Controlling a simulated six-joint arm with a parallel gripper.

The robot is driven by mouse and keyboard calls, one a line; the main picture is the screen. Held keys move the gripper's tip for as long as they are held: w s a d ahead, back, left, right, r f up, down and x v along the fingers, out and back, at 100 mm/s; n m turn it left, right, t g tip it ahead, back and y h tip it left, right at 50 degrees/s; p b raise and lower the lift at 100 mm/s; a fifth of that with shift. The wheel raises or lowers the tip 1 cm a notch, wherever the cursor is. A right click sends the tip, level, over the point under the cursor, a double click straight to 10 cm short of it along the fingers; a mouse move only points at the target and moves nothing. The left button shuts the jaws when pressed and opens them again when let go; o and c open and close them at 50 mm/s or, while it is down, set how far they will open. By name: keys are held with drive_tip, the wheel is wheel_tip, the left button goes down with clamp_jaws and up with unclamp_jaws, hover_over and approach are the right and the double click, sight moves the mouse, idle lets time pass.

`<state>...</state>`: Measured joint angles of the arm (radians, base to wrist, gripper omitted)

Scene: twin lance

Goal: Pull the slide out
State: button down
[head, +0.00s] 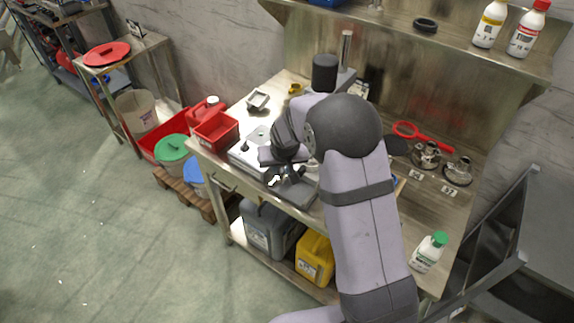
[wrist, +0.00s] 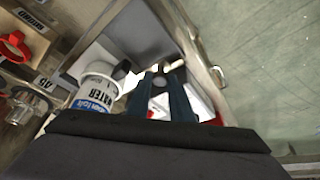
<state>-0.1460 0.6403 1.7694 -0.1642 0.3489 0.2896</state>
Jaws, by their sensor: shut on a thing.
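My gripper (head: 284,176) is low over the front edge of the workbench, beside a dark grey flat piece (head: 297,192) that appears to be the slide. In the wrist view, the two dark fingers of my gripper (wrist: 160,80) are close together around a small pale knob (wrist: 159,82), with a light metal piece (wrist: 173,65) just beyond the tips. The fingers and arm partly hide the contact, and I cannot tell how far the slide is out.
A white container marked WATER (wrist: 97,88) stands close to the fingers. A red bin (head: 216,132) is left on the bench (head: 440,205). Open floor (head: 90,220) lies in front.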

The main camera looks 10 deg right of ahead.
drive_tip(key=s+a+b, duration=0.4)
drive_tip(key=s+a, duration=0.2)
idle(0.4)
drive_tip(key=c, duration=1.7)
unclamp_jaws()
drive_tip(key=shift+c, duration=0.2)
drive_tip(key=shift+o, duration=0.8)
drive_tip(key=shift+s+a, duration=0.1)
drive_tip(key=shift+a, duration=0.05)
drive_tip(key=shift+r+b, duration=0.15)
drive_tip(key=shift+b, duration=0.15)
drive_tip(key=b+v, duration=0.1)
drive_tip(key=v, duration=0.6)
